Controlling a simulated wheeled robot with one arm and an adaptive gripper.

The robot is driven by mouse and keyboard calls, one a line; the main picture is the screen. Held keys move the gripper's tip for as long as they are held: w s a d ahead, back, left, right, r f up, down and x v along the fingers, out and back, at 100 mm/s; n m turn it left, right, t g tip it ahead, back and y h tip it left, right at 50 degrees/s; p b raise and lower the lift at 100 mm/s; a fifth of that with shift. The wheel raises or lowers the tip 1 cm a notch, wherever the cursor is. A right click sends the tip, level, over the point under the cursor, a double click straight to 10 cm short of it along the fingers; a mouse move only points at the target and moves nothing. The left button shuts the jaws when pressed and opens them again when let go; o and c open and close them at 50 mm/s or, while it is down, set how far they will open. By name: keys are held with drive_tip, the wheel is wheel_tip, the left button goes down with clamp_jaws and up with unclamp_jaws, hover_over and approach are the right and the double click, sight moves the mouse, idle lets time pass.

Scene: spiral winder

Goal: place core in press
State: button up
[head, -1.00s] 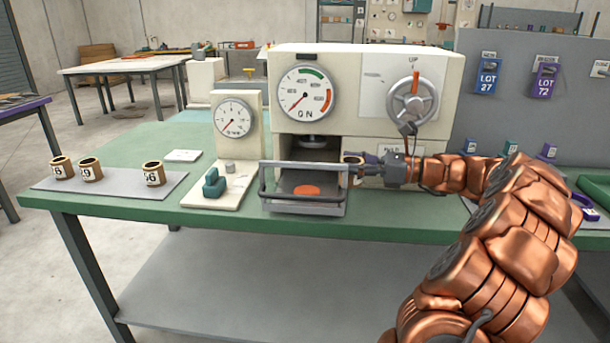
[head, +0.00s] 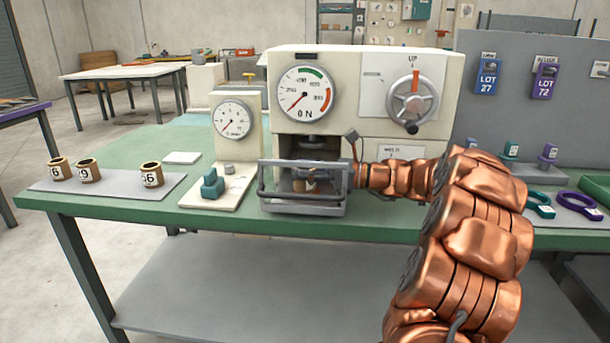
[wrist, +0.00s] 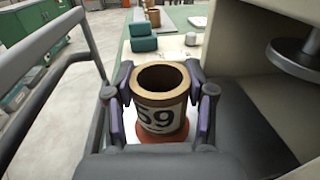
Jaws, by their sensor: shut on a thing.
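A tan core (wrist: 160,110) with a white label reading 59 stands upright between the two fingers of my gripper (wrist: 162,98) in the wrist view. The fingers are shut on its sides. An orange pad (wrist: 165,140) shows just below it; I cannot tell whether the core touches it. In the head view my gripper (head: 308,176) reaches into the open bay of the cream press (head: 285,110), and the core there is mostly hidden behind the guard bars. The press's round upper platen (wrist: 305,50) is above and to the right in the wrist view.
A grey guard frame (head: 300,208) stands at the front of the bay, close beside my gripper in the wrist view (wrist: 38,62). Three other cores stand on a grey mat (head: 115,190) at left. A small gauge stand (head: 238,140) is left of the press. The handwheel (head: 412,100) is at right.

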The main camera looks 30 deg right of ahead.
drive_tip(key=shift+f, duration=0.45)
drive_tip(key=o, duration=1.1)
drive_tip(key=shift+s+d+r, duration=0.15)
drive_tip(key=shift+r, duration=0.1)
drive_tip(key=p+v, duration=0.1)
drive_tip(key=v, duration=1)
drive_tip(key=shift+s+d+p, duration=0.2)
drive_tip(key=shift+s+p, duration=0.05)
drive_tip(key=shift+p, duration=0.05)
drive_tip(key=shift+s, duration=0.1)
